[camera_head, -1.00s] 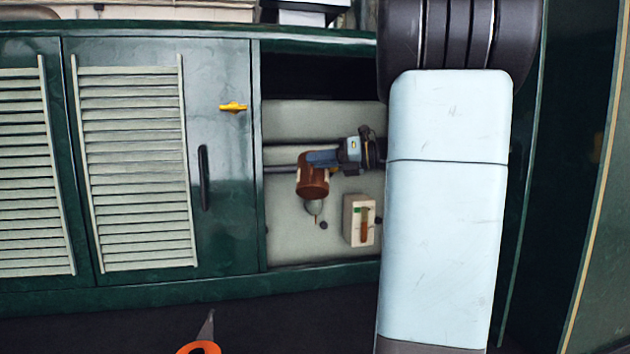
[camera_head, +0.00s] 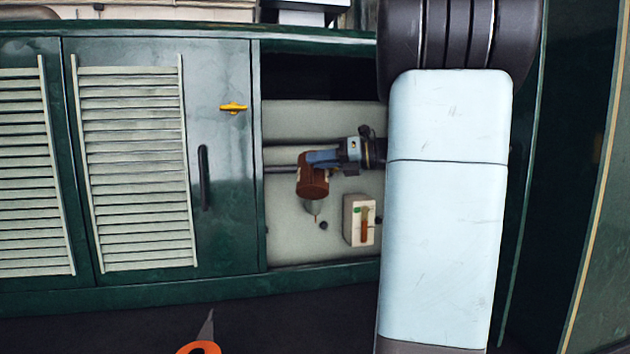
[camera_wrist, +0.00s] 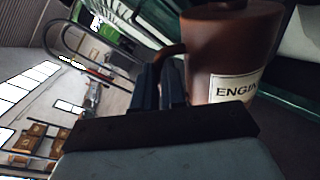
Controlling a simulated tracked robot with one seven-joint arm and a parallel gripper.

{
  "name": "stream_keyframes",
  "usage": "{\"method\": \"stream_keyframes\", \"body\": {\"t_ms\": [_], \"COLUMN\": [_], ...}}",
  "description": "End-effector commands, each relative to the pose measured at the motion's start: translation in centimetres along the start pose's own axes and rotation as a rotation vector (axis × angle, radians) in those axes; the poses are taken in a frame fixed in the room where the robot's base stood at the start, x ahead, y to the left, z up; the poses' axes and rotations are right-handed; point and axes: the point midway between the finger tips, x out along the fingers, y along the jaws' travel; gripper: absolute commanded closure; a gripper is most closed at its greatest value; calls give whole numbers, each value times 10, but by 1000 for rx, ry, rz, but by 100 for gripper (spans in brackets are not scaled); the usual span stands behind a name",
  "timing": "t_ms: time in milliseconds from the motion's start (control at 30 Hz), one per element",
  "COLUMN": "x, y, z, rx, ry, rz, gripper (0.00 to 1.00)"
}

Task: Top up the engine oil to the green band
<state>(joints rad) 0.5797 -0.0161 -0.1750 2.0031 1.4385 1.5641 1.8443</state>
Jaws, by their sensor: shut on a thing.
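My gripper (camera_head: 322,158) is shut on a brown oil can (camera_head: 313,184), which it holds in the open engine bay. In the wrist view the can (camera_wrist: 232,45) carries a cream label reading "ENGIN", the rest cut off, and the dark fingers (camera_wrist: 165,85) are at its handle. The can looks tilted. It hangs over a pale grey, rounded filler (camera_head: 312,207), partly hidden behind it; I cannot tell whether they touch. A thin brownish mark shows just below. Right of it is a pale gauge box (camera_head: 351,222) with a green mark and an upright brown-filled tube (camera_head: 365,225).
Green louvred doors (camera_head: 225,200) stand left of the bay, one with a yellow latch (camera_head: 233,108) and a dark handle (camera_head: 204,178). A horizontal pipe (camera_head: 280,169) crosses behind the can. My arm hides the bay's right side. An orange object shows at the bottom edge.

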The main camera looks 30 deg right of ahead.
Motion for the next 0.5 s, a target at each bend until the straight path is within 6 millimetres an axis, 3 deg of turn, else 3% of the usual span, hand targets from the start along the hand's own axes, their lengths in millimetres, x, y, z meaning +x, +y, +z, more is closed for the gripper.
{"method": "stream_keyframes", "body": {"t_ms": [500], "x": [-1], "y": [4], "z": [12], "rx": [57], "ry": [10], "rz": [1], "gripper": [100]}}
